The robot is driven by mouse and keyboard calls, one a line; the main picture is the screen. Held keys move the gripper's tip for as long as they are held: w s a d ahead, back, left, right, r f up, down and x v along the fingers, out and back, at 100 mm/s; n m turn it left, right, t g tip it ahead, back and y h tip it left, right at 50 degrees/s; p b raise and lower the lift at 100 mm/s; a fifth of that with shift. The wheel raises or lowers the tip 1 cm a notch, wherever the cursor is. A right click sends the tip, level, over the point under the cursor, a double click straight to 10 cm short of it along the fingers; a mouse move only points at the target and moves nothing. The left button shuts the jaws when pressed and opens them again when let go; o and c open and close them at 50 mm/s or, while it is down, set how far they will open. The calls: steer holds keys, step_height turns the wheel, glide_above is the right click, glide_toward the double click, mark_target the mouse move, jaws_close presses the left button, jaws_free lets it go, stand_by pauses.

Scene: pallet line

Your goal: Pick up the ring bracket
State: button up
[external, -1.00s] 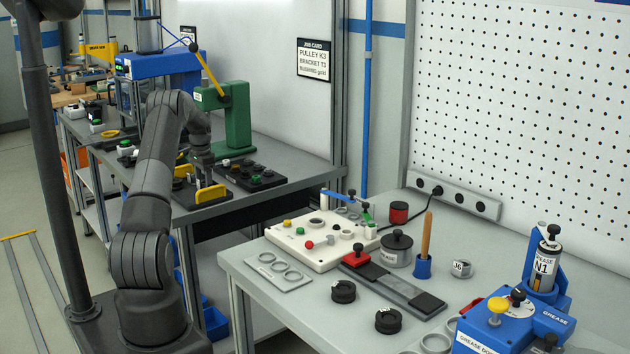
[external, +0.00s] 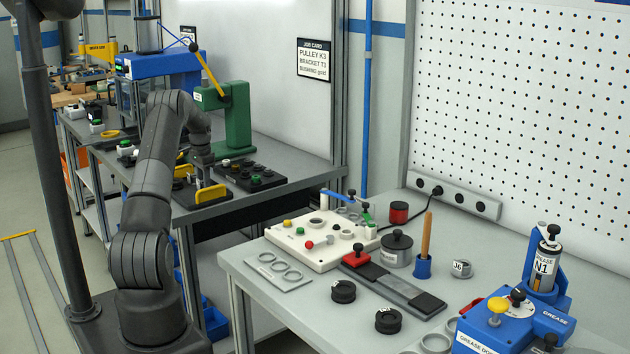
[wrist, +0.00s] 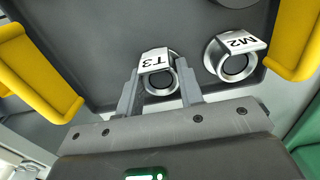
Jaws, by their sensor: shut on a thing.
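The ring bracket marked T3 (wrist: 155,63) is a silver ring with a white label tab. In the wrist view it sits between the two grey fingers of my gripper (wrist: 159,80), which are shut on it. It is in a dark tray (wrist: 105,85) with yellow handles; I cannot tell whether it touches the tray floor. A similar bracket marked M2 (wrist: 236,44) sits just to the right, apart from the fingers. In the external view my gripper (external: 204,176) is down over the tray on the middle bench, and the bracket is hidden there.
Yellow handles (wrist: 38,70) stand on both sides of the gripper, the right one (wrist: 297,40) close to M2. A second black tray (external: 250,175) with parts and a green press (external: 238,125) stand beside and behind. The near bench (external: 300,318) holds several fixtures.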

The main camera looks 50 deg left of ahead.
step_height(320, 180, up, 4)
steer(key=shift+r, duration=0.1)
steer(key=w+d+r, duration=0.3)
steer(key=d+r, duration=0.3)
steer(key=d, duration=0.5)
steer(key=shift+w+r, duration=0.35)
steer(key=shift+w, duration=0.05)
steer(key=w+d+m, duration=0.3)
steer(key=w+d, duration=0.3)
steer(key=d, duration=0.4)
steer(key=w+d+m, duration=0.3)
steer(key=w+d, duration=0.4)
steer(key=d, duration=0.3)
steer(key=w+d+m, duration=0.4)
steer(key=w+d, duration=0.2)
steer(key=d, duration=0.4)
steer(key=w+d+m, duration=0.2)
steer(key=d+m, duration=0.6)
steer(key=d, duration=2.4)
step_height(320, 180, down, 9)
steer(key=shift+s+d+f, duration=0.1)
steer(key=shift+f, duration=0.1)
